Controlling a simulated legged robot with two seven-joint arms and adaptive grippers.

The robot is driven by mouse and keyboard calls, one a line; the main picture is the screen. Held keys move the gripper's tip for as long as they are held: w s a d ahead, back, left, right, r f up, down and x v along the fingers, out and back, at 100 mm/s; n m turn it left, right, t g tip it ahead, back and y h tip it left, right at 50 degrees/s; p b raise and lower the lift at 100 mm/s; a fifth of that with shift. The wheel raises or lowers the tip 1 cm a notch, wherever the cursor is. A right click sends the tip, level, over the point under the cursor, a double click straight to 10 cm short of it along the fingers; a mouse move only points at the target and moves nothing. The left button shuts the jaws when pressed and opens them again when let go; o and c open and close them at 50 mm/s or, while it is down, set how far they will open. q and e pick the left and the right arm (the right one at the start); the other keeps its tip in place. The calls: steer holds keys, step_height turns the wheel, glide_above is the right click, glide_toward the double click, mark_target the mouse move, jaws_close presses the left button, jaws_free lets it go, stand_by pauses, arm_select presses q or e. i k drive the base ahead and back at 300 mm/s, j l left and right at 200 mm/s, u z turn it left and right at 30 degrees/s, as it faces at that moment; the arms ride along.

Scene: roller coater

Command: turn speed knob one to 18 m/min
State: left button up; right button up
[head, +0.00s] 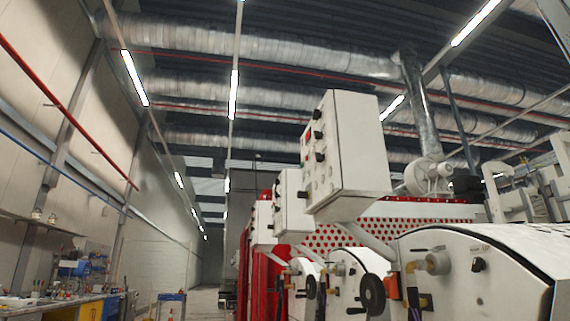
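A white control box (355,150) hangs on an arm above the red and white machine, right of centre in the head view. Its panel faces left and is seen at a steep angle. Several black knobs stick out of the panel, among them an upper knob (317,114), a middle knob (318,134) and a lower knob (320,157). A small red display (308,134) shows beside them. I cannot read the labels or the speed value, nor tell which knob is speed knob one. Neither of my grippers is in view.
Two smaller white boxes, a nearer one (292,205) and a farther one (262,222), hang behind. White machine housings with a black handwheel (372,294) fill the lower right. A cluttered workbench (60,303) stands at lower left. Open floor shows between.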

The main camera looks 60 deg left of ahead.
mark_target(300, 194)
steer(key=u, duration=1.5)
steer(key=z, duration=0.4)
steer(key=i+j+z, duration=0.15)
steer(key=j+z, duration=0.15)
steer(key=z, duration=0.15)
steer(key=j+z, duration=0.4)
steer(key=i+j+z, duration=0.1)
steer(key=j+z, duration=0.2)
steer(key=z, duration=0.15)
